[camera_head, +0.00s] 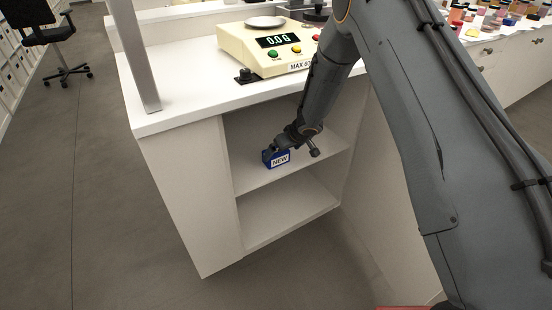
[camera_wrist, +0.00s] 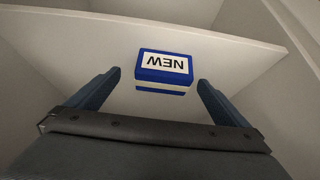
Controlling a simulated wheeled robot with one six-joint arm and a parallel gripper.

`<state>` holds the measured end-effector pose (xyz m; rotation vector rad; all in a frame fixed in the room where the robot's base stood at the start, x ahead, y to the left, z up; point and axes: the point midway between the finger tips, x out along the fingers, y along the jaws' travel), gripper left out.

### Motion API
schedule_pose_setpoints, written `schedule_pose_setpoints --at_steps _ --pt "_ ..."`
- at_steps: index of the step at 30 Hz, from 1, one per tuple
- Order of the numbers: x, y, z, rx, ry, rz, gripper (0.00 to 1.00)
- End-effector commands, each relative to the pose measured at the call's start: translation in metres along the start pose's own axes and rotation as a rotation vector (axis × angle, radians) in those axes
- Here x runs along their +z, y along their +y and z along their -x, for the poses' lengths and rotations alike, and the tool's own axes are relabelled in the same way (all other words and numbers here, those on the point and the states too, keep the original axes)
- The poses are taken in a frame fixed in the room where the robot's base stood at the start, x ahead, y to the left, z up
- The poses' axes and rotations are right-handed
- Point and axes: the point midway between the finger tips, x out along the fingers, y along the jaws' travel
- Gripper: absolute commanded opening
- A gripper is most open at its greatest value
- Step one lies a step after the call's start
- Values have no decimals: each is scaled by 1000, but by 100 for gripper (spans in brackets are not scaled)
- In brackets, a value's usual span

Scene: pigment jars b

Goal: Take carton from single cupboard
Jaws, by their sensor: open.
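The carton (camera_head: 277,159) is a small blue box with a white label reading NEW. It sits on the upper shelf of the open single cupboard (camera_head: 184,180), near the shelf's front edge. In the wrist view the carton (camera_wrist: 163,68) appears upside down, just beyond and between the two fingers. My gripper (camera_wrist: 159,80) is open, with a gap on each side of the carton. In the head view my gripper (camera_head: 297,145) reaches into the cupboard beside the carton, and the arm hides part of the opening.
The lower shelf (camera_head: 288,213) is empty where visible. A scale (camera_head: 272,48) reading 0.0 stands on the white countertop (camera_head: 185,103) above. A metal post (camera_head: 136,55) rises at the counter's left. A chair (camera_head: 42,28) stands far left; the floor between is clear.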

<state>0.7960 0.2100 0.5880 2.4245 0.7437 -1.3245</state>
Motion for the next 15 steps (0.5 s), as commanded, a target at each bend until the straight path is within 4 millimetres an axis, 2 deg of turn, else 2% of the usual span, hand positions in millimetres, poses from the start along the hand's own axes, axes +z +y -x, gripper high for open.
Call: schedule_pose_setpoints --at_steps 9,15 --pt "1 -8 -41 0 -1 2 100" --pt "-1 -7 -56 1 0 1 100"
